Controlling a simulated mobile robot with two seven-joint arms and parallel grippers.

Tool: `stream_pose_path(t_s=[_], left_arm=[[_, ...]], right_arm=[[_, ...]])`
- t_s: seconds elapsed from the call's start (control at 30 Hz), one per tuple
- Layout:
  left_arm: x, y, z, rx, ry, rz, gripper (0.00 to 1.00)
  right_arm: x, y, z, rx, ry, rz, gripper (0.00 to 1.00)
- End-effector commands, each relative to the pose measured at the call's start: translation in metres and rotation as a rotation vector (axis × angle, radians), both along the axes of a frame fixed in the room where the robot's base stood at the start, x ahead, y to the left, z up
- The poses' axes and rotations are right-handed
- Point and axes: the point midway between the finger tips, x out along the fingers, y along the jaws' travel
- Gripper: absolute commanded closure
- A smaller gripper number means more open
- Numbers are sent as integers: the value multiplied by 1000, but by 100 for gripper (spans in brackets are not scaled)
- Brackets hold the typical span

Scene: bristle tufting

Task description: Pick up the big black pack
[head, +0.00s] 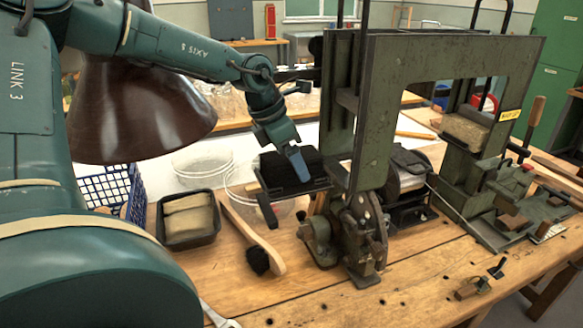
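A big black pack (273,168) sits on a dark tray-like ledge at the left side of the green tufting machine (371,112). My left gripper (300,170) points down at the pack, with its blue-grey fingertip overlapping the pack in the head view. Only one finger shows clearly, so I cannot tell whether it is open or shut, or whether it touches the pack. My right gripper is not in view.
A black tub with pale blocks (189,243), a wooden brush with black bristles (257,260), clear round bowls (202,160) and a blue basket (104,190) stand left of the machine. The front bench is mostly clear.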

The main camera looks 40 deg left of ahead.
Motion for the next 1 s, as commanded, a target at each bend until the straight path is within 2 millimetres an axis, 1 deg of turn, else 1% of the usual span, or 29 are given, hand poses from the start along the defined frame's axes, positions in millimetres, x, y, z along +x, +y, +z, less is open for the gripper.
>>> stream_pose_path(t_s=[0.23, 0.53, 0.57, 1.0], left_arm=[[0, 0, -2, 0, 0, 0, 18], [0, 0, -2, 0, 0, 0, 18], [0, 0, -2, 0, 0, 0, 20], [0, 0, -2, 0, 0, 0, 56]], right_arm=[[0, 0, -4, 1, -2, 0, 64], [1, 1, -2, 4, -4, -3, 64], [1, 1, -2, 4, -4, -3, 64], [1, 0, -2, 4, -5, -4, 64]])
